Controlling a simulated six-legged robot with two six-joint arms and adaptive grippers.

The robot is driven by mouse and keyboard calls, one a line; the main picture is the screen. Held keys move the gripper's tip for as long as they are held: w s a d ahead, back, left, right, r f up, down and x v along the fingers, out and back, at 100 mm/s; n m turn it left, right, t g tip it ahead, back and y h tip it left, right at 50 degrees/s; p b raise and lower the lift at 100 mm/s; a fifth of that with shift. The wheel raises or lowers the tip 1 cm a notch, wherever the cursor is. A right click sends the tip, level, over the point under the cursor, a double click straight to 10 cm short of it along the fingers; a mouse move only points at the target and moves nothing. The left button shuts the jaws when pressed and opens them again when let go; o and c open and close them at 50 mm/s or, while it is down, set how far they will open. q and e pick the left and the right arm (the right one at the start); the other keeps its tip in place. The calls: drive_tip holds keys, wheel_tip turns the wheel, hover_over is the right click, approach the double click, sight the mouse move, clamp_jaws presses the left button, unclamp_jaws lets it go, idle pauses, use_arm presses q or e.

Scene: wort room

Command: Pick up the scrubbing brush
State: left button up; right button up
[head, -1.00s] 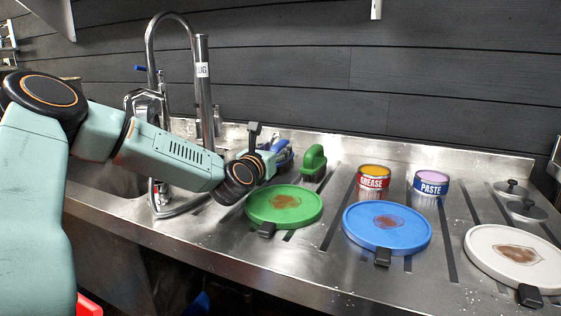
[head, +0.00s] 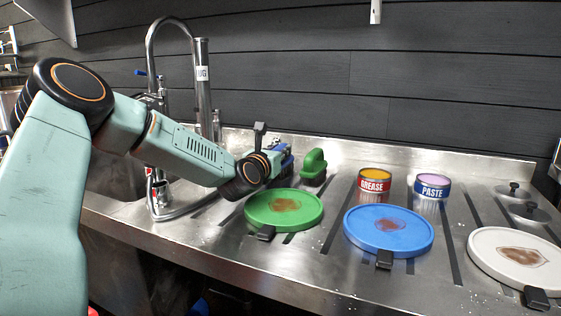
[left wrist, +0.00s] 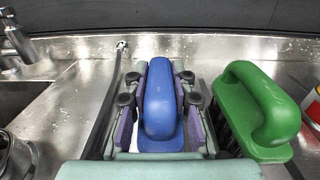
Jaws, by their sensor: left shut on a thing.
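A scrubbing brush with a blue handle (left wrist: 160,98) stands between the fingers of my left gripper (left wrist: 158,112) in the left wrist view. The gripper is shut on this handle from both sides. In the head view my left gripper (head: 282,157) is at the back of the steel counter, behind the green lid, and mostly hides the blue brush. A second brush, with a green handle (left wrist: 262,105), stands just right of the gripper, bristles down; it also shows in the head view (head: 313,166). I cannot tell whether the blue brush is clear of the counter. My right gripper is out of view.
A green lid (head: 262,217), a blue lid (head: 362,232) and a white lid (head: 490,258), each stained, lie along the front. A grease can (head: 374,186) and a paste can (head: 431,190) stand behind. A tap (head: 202,90) and sink are at left.

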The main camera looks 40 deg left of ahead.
use_arm(q)
clamp_jaws()
